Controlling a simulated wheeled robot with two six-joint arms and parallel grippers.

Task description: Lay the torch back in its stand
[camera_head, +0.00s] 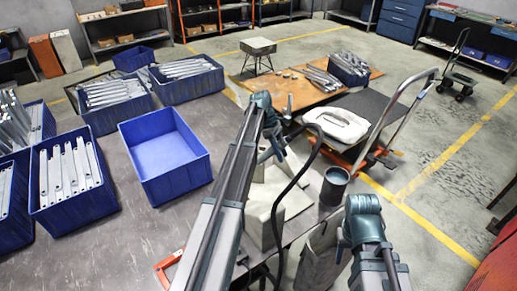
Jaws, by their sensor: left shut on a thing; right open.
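My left arm reaches in across the middle, and my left gripper (270,154) points down at its far end, shut on what seems to be the torch. The torch itself is small and mostly hidden by the gripper and wrist. A black cable (317,150) loops beside the gripper and runs down to the table edge. I cannot make out the stand clearly; a pale block (262,215) stands below the gripper. My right gripper (341,247) is at the lower right, open, partly hidden by its wrist, apart from the torch.
An empty blue crate (165,185) stands left of my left arm. Several crates of galvanized brackets, such as one (72,205), fill the table's left side. A dark grey pot (334,186) stands between the grippers. A cart (380,112) with a white item is behind.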

